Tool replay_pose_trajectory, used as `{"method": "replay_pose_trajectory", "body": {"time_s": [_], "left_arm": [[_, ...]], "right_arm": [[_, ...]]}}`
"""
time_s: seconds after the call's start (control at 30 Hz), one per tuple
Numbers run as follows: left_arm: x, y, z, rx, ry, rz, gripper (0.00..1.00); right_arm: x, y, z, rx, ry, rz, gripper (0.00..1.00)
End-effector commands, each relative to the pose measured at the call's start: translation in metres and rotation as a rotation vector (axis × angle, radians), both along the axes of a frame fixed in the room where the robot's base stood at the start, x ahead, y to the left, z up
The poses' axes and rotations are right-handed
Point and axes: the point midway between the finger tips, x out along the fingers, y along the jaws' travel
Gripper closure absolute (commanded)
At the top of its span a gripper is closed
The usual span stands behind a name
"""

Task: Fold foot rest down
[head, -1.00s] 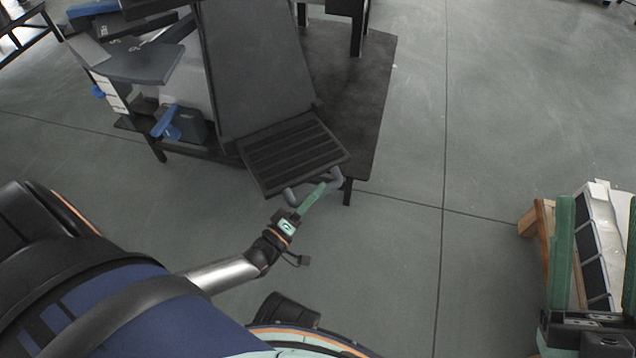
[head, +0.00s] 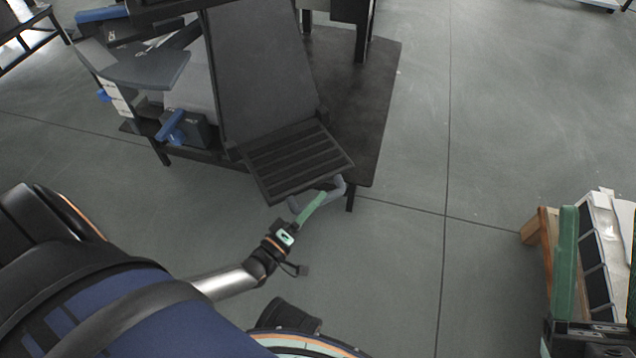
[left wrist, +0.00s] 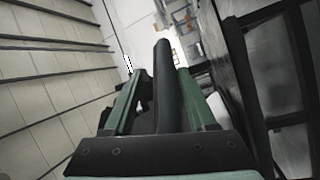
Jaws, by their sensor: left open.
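The foot rest (head: 297,160) is a dark slatted plate at the lower end of a long dark panel (head: 262,75), tilted out toward me. A grey bent tube (head: 338,190) sticks out below its front edge. My left gripper (head: 318,200) is open at this tube, under the plate's edge. In the left wrist view a dark bar (left wrist: 165,85) stands between the two green fingers of this gripper (left wrist: 158,90); I cannot tell whether they touch it. My right gripper (head: 600,205), partly cut off at the lower right, has its green fingers apart.
A blue-handled dark box (head: 188,130) and a dark grey tray (head: 145,68) are left of the panel. A wooden-sided crate (head: 541,240) shows at the right edge. The floor between is clear.

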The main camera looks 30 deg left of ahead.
Motion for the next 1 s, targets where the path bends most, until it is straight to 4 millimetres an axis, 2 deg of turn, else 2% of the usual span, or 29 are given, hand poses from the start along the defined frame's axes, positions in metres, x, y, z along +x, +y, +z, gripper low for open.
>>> {"method": "replay_pose_trajectory", "body": {"time_s": [0.2, 0.4, 1.0], "left_arm": [[-0.039, 0.006, -0.005, 0.002, 0.004, 0.000, 0.43], [-0.058, 0.008, -0.008, 0.001, 0.002, 0.000, 0.43], [-0.060, 0.009, -0.009, 0.000, 0.001, -0.001, 0.43]], "right_arm": [[0.000, -0.001, 0.011, 0.010, -0.001, 0.004, 0.43], [-0.001, -0.002, 0.014, 0.013, -0.003, 0.004, 0.43], [-0.001, -0.002, 0.015, 0.019, -0.007, 0.003, 0.43]]}}
